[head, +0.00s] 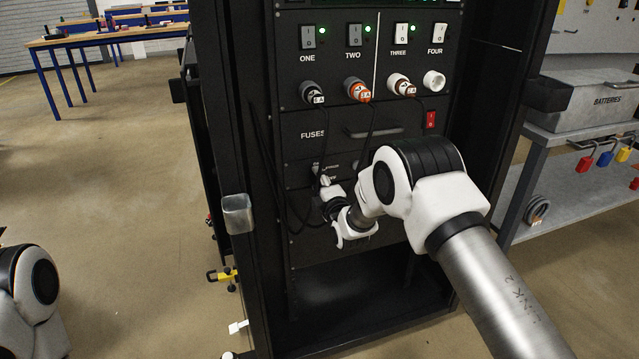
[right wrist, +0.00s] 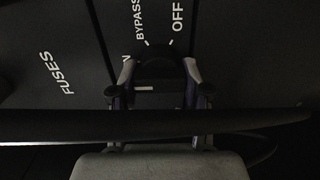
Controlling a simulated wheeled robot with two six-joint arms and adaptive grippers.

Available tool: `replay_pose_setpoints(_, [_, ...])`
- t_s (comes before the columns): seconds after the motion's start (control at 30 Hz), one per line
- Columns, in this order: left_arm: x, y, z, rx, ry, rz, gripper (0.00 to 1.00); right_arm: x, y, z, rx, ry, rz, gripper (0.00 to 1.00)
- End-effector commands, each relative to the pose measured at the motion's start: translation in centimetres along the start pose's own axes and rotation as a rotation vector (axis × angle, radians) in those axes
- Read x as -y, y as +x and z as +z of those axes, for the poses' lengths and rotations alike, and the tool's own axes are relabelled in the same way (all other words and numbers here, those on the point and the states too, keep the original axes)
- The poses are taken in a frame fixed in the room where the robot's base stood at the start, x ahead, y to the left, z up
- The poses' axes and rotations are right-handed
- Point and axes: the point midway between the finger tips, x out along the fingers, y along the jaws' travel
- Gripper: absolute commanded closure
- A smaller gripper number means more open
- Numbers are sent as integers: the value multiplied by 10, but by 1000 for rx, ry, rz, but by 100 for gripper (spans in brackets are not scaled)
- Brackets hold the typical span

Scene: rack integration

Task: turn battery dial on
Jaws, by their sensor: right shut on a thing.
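The battery dial (right wrist: 158,66) is a dark round knob on the black panel in the right wrist view. The word BYPASS stands above it and OFF to its upper right; a partly hidden label ending in N is at its left. My right gripper (right wrist: 158,84) has one finger on each side of the dial and is shut on it. I cannot tell which label the dial points to. In the head view my right gripper (head: 325,184) is against the rack front below the FUSES label, and the dial is hidden there. My left gripper is out of view.
The black rack (head: 375,130) has a row of switches with green lights, and several plugs below. Dark cables (head: 268,150) hang near my right gripper, and one dark band crosses the wrist view. A grey bench (head: 570,175) with padlocks stands at right.

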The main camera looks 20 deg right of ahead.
Motion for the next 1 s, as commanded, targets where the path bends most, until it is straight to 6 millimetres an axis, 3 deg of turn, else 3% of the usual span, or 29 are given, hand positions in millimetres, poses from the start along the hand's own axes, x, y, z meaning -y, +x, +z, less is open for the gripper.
replay_pose_setpoints(0.47, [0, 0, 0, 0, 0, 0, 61, 0, 0, -2, -4, -18, 0, 88])
replay_pose_setpoints(0.5, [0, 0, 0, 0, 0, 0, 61, 0, 0, -2, -4, -18, 0, 42])
replay_pose_setpoints(0.57, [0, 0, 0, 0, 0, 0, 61, 0, 0, -2, -3, -17, 0, 27])
replay_pose_setpoints(0.87, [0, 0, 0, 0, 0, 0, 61, 1, -1, -1, -1, -15, -1, 27])
replay_pose_setpoints(1.0, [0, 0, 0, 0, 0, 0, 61, 1, -14, -1, -1, -15, -3, 27])
